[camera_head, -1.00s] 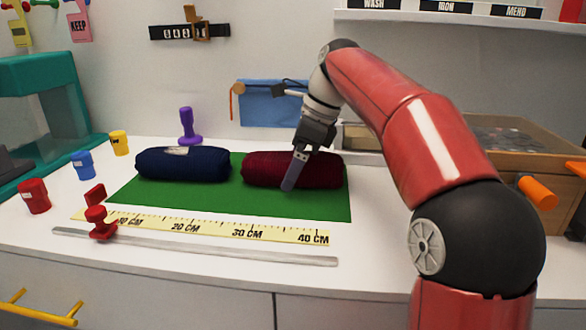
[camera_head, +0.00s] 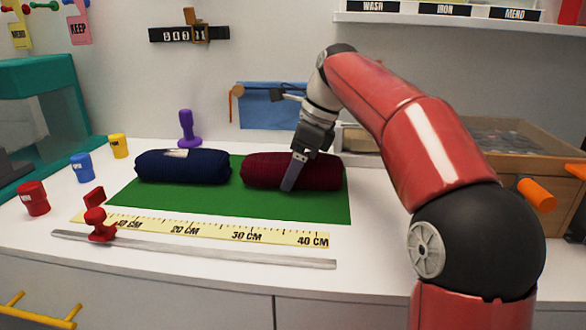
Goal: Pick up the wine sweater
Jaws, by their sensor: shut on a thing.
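The wine sweater (camera_head: 262,169) is a dark red rolled bundle lying on the right part of a green mat (camera_head: 230,205). My gripper (camera_head: 290,182) reaches down over its middle, with one grey finger in front of its near side. The other finger is hidden behind the sweater and the gripper body. The gripper is shut on the sweater, which still rests on the mat. A similar navy blue roll (camera_head: 183,167) with a pale label lies to its left, a small gap apart.
A yellow ruler (camera_head: 215,230) and a metal bar (camera_head: 200,249) with a red slider lie in front of the mat. Red (camera_head: 33,197), blue (camera_head: 82,168) and yellow (camera_head: 118,145) pots and a purple stamp (camera_head: 188,128) stand left and behind. A wooden case (camera_head: 530,155) is at right.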

